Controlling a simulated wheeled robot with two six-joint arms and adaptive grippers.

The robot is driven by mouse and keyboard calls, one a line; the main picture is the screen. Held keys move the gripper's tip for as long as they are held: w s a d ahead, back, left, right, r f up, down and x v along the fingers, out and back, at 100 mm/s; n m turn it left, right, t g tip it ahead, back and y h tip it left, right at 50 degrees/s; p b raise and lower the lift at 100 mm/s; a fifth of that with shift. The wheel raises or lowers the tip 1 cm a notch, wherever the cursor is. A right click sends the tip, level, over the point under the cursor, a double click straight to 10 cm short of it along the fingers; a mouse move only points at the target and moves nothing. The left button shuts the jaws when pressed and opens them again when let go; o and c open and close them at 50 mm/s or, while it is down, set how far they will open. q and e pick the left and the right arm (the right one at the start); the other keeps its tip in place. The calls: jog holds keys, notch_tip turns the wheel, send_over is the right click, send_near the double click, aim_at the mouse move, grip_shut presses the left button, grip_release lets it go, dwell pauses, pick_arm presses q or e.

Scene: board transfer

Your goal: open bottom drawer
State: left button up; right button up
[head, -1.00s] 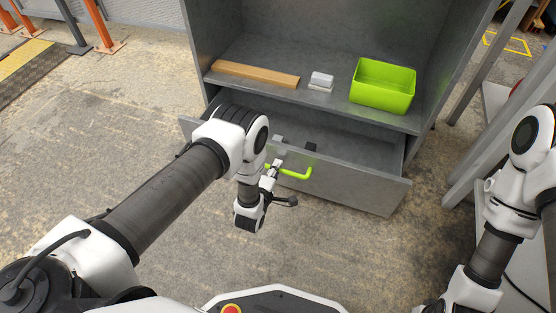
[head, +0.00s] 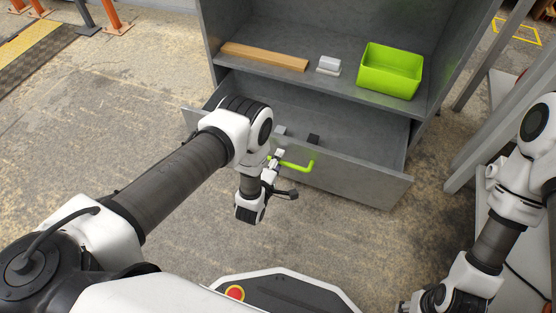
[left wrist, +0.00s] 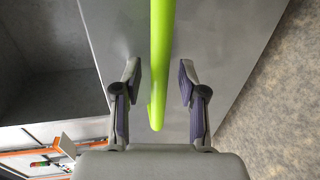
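The bottom drawer (head: 350,180) of the grey cabinet is pulled well out, its inside showing. Its bright green handle (head: 297,166) is on the drawer front. My left gripper (head: 276,172) is at the left part of the handle. In the left wrist view the handle (left wrist: 162,50) runs between the fingers of the left gripper (left wrist: 160,85). The fingers are open, with a gap on each side of the bar.
On the shelf above the drawer are a wooden board (head: 264,57), a white block (head: 329,65) and a green bin (head: 390,70). Small dark and grey blocks (head: 314,139) are inside the drawer. Floor in front is clear; a grey frame stands at right.

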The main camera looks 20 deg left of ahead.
pick_arm(q)
jog(key=v, duration=1.2)
jog(key=w+a+r+m+g+y+p, duration=0.1)
jog(key=w+a+r, duration=0.1)
jog(key=a+r, duration=0.15)
jog(key=w+a+r+g+p, duration=0.1)
jog(key=w+a+r, duration=0.15)
jog(key=r, duration=0.25)
jog(key=s+f+m+g, duration=0.2)
jog(key=s+m+g, duration=0.55)
jog(key=s, duration=0.45)
jog(key=s+f+m+g, duration=0.3)
jog(key=s+m+g, duration=0.3)
jog(key=s+m, duration=0.5)
notch_tip(320, 180, up, 38)
jog(key=s+n+p, duration=0.1)
jog(key=n+p, duration=0.1)
jog(key=p, duration=3.5)
jog(key=shift+s+d+p, duration=0.35)
